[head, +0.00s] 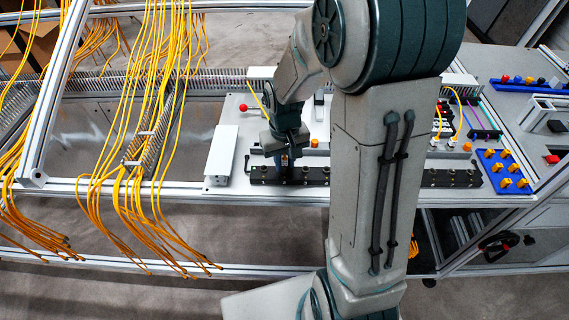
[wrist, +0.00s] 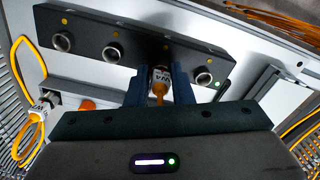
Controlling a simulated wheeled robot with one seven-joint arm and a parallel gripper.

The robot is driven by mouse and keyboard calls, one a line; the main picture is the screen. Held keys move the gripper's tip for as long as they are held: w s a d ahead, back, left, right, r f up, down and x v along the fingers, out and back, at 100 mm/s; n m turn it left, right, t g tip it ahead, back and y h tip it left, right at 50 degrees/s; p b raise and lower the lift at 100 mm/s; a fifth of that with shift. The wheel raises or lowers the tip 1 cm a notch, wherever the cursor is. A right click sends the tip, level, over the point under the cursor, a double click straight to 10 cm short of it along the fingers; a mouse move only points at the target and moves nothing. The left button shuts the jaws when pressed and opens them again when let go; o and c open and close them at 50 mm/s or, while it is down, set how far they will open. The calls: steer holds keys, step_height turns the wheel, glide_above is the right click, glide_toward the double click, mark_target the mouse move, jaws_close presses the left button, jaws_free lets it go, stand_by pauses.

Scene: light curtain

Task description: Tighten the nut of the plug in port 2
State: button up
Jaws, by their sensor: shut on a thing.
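A long black port bar (head: 317,181) runs along the front of the white panel. In the wrist view, the black port bar (wrist: 135,33) shows round metal ports, three of them empty. My gripper (head: 286,160) is at the bar's left part. In the wrist view, my gripper (wrist: 160,88) has its two blue fingers on either side of a plug (wrist: 160,76) with a white label and a yellow cable end. The plug is at the bar, second from the right in that view. The fingers partly hide its nut and port, so its seating is unclear. Port numbers are not readable.
A yellow cable with a labelled plug (wrist: 42,104) and an orange cap (wrist: 87,104) are beside the bar in the wrist view. Yellow cables (head: 150,100) hang at left. A red knob (head: 243,108) and a blue tray (head: 505,172) flank the work area. My arm hides the bar's middle.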

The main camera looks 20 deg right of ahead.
steer(key=m, duration=0.4)
steer(key=shift+s+f+m+b, duration=0.1)
steer(key=shift+f+m+b, duration=0.05)
steer(key=shift+m+b, duration=0.25)
steer(key=m, duration=0.5)
steer(key=shift+m, duration=0.3)
steer(key=o, duration=0.7)
steer(key=shift+o, duration=0.2)
steer(key=shift+r+p, duration=2.9)
steer(key=shift+r, duration=0.7)
steer(key=shift+c, duration=0.2)
